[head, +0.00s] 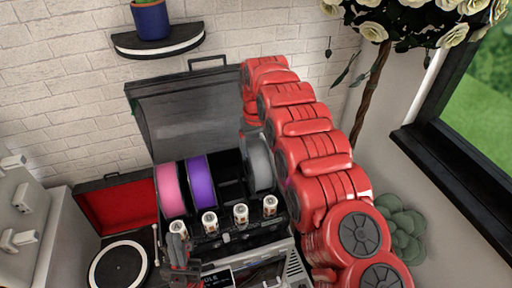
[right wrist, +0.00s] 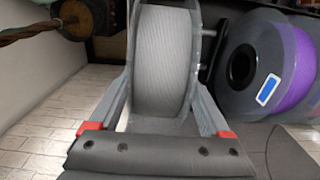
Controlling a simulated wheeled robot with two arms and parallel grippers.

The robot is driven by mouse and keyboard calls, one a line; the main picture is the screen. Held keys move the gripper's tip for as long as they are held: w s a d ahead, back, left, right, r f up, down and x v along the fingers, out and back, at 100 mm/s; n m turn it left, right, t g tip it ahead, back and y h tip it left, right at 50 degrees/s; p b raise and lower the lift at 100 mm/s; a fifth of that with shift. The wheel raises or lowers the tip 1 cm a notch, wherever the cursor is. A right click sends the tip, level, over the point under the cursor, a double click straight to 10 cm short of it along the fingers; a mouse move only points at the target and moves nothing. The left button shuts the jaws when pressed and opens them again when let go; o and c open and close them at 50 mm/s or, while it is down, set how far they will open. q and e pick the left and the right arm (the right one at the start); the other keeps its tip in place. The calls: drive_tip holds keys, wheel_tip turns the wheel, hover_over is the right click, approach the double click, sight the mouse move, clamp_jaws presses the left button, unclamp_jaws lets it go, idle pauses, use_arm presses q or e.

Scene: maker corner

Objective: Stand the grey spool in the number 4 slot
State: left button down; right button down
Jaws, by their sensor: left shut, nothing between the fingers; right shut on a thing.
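The grey spool (head: 260,162) is upright at the right end of the open black box (head: 222,178) in the head view. My right gripper is shut on it; in the right wrist view the grey spool (right wrist: 165,60) sits between the two fingers (right wrist: 160,120). In the head view my red right arm hides these fingers. I cannot tell whether the spool touches the slot floor. A pink spool (head: 170,190) and a purple spool (head: 201,182) stand at the left, with a dark gap between purple and grey. Slot numbers are not readable. My left gripper (head: 179,250) is shut and empty at the box's front left.
Several pale-labelled cylinders (head: 240,214) line the box's front. A turntable (head: 118,266) with a red-lined lid (head: 118,204) is at the left. A shelf with a plant pot (head: 151,20) hangs above. A flowering tree (head: 372,60) and window are at the right.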

drive_tip(key=shift+f+b, duration=0.5)
drive_tip(key=shift+b, duration=0.15)
idle(0.6)
drive_tip(key=shift+c, duration=0.5)
unclamp_jaws()
drive_tip(key=shift+o, duration=0.5)
drive_tip(key=shift+s, duration=0.1)
drive_tip(key=shift+r, duration=0.1)
wheel_tip(320, 180, up, 12)
drive_tip(key=shift+f+p, duration=0.2)
drive_tip(key=shift+p, duration=0.65)
drive_tip(key=shift+r+p, duration=1.55)
drive_tip(key=shift+r, duration=1.2)
